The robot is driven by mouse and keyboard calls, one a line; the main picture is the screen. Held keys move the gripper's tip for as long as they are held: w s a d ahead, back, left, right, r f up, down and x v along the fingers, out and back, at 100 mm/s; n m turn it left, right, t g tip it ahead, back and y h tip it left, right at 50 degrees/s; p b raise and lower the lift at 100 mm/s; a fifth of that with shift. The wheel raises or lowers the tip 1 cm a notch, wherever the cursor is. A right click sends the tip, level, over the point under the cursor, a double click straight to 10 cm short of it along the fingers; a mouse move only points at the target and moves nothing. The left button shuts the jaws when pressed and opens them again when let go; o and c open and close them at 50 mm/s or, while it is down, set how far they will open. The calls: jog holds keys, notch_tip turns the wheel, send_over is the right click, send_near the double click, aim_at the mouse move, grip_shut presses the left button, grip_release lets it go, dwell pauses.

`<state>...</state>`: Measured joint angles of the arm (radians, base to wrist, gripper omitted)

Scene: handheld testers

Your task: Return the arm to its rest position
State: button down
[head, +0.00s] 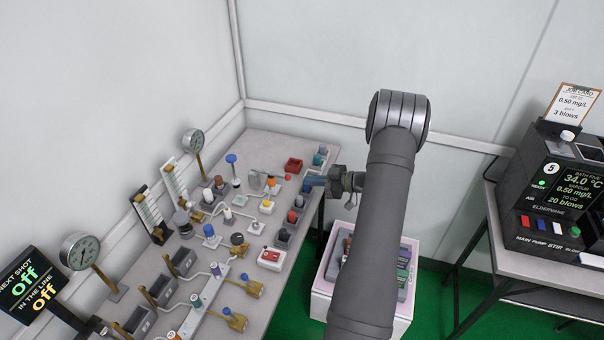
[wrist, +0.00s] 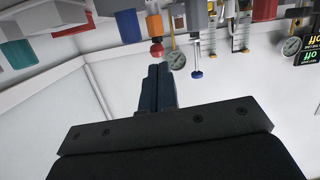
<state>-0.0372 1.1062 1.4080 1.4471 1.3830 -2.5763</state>
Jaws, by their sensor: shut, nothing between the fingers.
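My arm rises in the middle of the head view and bends over, with its wrist pointing left toward the bench. My gripper (head: 314,183) is at the right edge of the cluttered bench (head: 262,143), near its back right part. In the wrist view my gripper (wrist: 157,72) shows its dark blue fingers together, with nothing between them. An orange-red knob (wrist: 157,48) appears just beyond the fingertips in that view. I cannot tell whether the fingers touch it.
A white-rimmed bin (head: 318,290) with dark items stands beside my arm. A black tester (head: 550,190) sits on a table at the right. Green floor (head: 440,300) lies between.

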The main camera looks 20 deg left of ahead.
jog(key=d+f, duration=0.3)
jog(key=shift+w, duration=0.1)
jog(key=a+r, duration=0.4)
jog(key=a, duration=0.4)
jog(key=shift+r, duration=0.2)
dwell(0.3)
jog(key=c, duration=2.2)
grip_release()
